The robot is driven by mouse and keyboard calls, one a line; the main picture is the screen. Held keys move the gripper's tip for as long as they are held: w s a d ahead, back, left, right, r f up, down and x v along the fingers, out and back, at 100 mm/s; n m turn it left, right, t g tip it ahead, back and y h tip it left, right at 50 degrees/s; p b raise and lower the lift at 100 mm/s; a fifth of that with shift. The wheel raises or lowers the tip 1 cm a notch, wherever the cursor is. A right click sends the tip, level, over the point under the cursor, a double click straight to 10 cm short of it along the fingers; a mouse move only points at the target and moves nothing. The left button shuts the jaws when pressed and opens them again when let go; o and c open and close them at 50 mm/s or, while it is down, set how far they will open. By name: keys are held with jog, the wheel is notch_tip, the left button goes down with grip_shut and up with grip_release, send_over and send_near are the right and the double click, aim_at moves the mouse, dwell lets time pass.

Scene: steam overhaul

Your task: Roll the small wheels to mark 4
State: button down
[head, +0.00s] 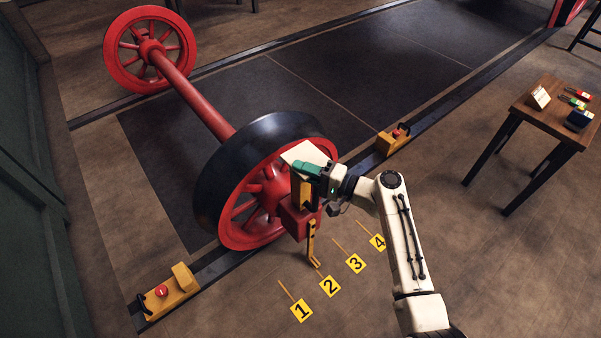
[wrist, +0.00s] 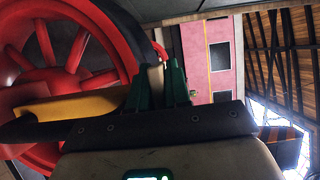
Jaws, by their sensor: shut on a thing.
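The wheel pair is red, with a long red axle (head: 196,95) joining the far spoked wheel (head: 112,62) to the near spoked wheel (head: 225,190), which has a broad dark tyre. A red block (head: 297,222) sits at the near wheel's outer face. A yellow pointer (head: 311,243) hangs below it, its foot by the line of mark 2 (head: 330,286). Mark 4 (head: 378,242) lies farther right. My gripper (head: 309,171) is at the near wheel's outer side. In the wrist view its green fingers (wrist: 157,82) are shut on a pale handle (wrist: 155,75), mostly hidden.
Mark 1 (head: 301,311) and mark 3 (head: 355,263) lie in the same row. Yellow chocks with red buttons stand on the near rail at left (head: 172,291) and right (head: 391,144) of the wheel. A small wooden table (head: 545,119) stands at right. Floor between is clear.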

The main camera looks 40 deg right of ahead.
aim_at(325, 157)
jog(key=shift+s+d+f, duration=0.15)
jog(key=shift+d, duration=1.35)
jog(key=shift+b, duration=0.3)
jog(key=shift+d, duration=0.35)
jog(key=shift+d+b, duration=0.2)
jog(key=shift+b, duration=0.2)
jog(key=shift+d+h+b, duration=0.3)
jog(key=shift+d+b, duration=0.3)
jog(key=shift+d, duration=1.45)
jog(key=shift+a, duration=0.6)
jog(key=shift+d, duration=0.55)
dwell(0.7)
